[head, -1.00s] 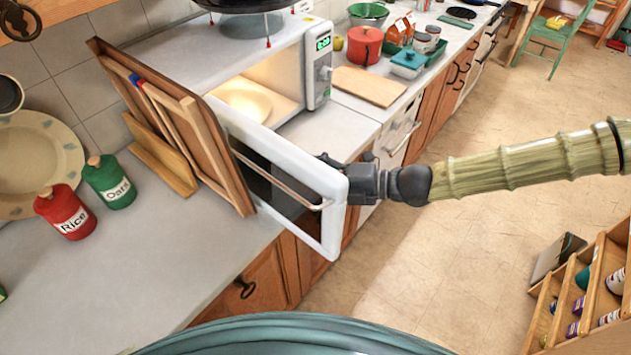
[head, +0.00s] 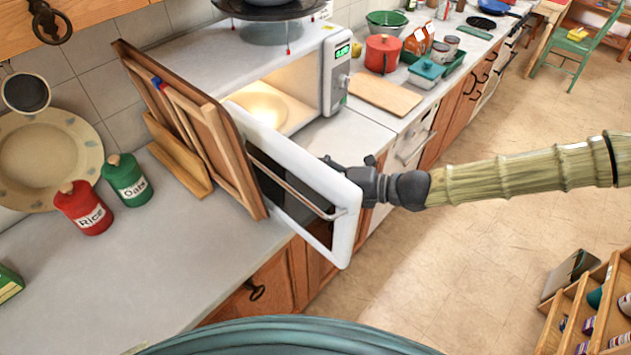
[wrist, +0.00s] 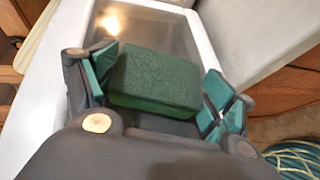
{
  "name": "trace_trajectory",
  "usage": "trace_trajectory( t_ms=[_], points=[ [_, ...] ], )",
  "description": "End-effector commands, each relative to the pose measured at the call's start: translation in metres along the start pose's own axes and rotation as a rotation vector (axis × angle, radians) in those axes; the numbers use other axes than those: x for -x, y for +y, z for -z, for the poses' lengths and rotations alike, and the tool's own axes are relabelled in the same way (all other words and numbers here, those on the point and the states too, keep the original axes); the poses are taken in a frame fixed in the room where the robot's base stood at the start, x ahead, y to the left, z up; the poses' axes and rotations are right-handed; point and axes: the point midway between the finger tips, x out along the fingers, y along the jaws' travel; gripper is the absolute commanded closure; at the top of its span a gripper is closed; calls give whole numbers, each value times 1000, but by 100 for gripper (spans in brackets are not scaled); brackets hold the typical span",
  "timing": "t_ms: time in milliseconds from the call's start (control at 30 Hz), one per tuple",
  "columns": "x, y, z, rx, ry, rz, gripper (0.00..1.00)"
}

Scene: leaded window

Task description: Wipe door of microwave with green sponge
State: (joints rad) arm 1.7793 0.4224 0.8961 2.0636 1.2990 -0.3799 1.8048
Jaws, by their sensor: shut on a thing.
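The microwave (head: 337,85) stands on the counter with its interior lit and its door wide open. The white-framed door (head: 346,225) swings out towards me, with a dark glass pane and a long handle on its outer face. My gripper (head: 345,168) is at the inner side of the door near its free edge, partly hidden by the door. In the wrist view my gripper (wrist: 160,92) is shut on the green sponge (wrist: 155,80), which sits between its pads. The door's glass (wrist: 150,32) lies just beyond the sponge; contact cannot be told. The sponge is hidden in the head view.
Wooden boards (head: 192,130) lean close to the door's outer face. A red Rice canister (head: 85,208) and a green Oats canister (head: 127,180) stand on the left counter. A cutting board (head: 385,95) and red pot (head: 382,53) are right of the microwave.

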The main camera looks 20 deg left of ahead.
Motion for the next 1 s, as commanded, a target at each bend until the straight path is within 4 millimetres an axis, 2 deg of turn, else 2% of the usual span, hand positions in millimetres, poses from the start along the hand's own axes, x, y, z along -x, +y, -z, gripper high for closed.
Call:
trace_trajectory(
  t_ms=[500,833,1000],
  points=[
    [32,-7,12,-1,0,1,39],
    [33,-9,12,0,0,1,39],
    [37,-8,3,1,-2,3,39]
  ],
)
